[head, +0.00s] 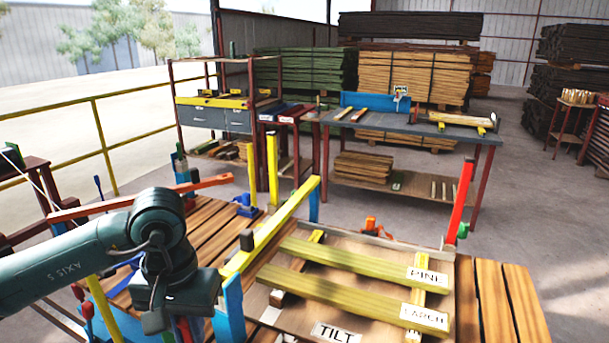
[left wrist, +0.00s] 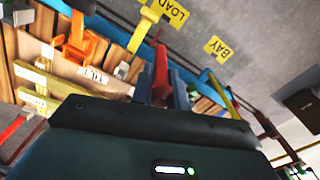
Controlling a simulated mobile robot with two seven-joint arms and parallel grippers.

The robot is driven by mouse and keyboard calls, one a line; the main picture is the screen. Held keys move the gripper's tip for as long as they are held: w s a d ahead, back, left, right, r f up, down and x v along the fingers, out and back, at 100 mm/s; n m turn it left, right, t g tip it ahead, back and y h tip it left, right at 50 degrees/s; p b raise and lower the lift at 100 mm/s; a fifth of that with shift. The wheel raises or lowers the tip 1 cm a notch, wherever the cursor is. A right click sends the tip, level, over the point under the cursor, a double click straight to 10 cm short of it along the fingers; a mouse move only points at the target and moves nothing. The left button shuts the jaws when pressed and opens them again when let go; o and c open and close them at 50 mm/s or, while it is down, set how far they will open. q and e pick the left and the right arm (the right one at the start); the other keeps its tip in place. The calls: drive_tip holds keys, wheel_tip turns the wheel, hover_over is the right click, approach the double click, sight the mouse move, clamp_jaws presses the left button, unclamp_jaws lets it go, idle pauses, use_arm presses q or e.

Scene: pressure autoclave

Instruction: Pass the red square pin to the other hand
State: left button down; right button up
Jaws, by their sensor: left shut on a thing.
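My left gripper (head: 178,322) hangs at the lower left of the head view, beside the near left corner of the sorting board. In the left wrist view the gripper (left wrist: 163,92) is shut on the red square pin (left wrist: 160,68), which sticks out beyond the fingers. In the head view only a small red piece of the pin (head: 185,330) shows below the wrist; its lower part is cut off by the frame. My right gripper is in neither view.
The board (head: 290,325) carries yellow bars labelled PINE (head: 426,275) and LARCH (head: 424,316), and a TILT sign (head: 335,332). A blue post (head: 229,308) stands close to my left gripper. A red post (head: 460,200) stands at the board's far right.

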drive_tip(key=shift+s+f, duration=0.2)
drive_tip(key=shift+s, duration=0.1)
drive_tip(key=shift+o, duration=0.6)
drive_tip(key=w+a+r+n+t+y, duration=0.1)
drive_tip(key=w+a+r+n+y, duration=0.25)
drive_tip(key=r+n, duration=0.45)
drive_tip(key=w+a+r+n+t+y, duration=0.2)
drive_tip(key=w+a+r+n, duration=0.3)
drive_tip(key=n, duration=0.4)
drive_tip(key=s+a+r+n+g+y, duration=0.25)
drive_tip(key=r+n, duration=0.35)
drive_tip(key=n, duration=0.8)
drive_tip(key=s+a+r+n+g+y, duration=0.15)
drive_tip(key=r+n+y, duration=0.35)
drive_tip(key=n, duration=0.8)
use_arm(q)
drive_tip(key=d+r+m, duration=0.2)
drive_tip(key=d+m, duration=0.1)
drive_tip(key=d, duration=0.3)
drive_tip(key=d+r+m, duration=0.2)
drive_tip(key=d+m, duration=0.2)
drive_tip(key=d, duration=0.3)
drive_tip(key=shift+d+r, duration=0.2)
drive_tip(key=shift+r, duration=0.2)
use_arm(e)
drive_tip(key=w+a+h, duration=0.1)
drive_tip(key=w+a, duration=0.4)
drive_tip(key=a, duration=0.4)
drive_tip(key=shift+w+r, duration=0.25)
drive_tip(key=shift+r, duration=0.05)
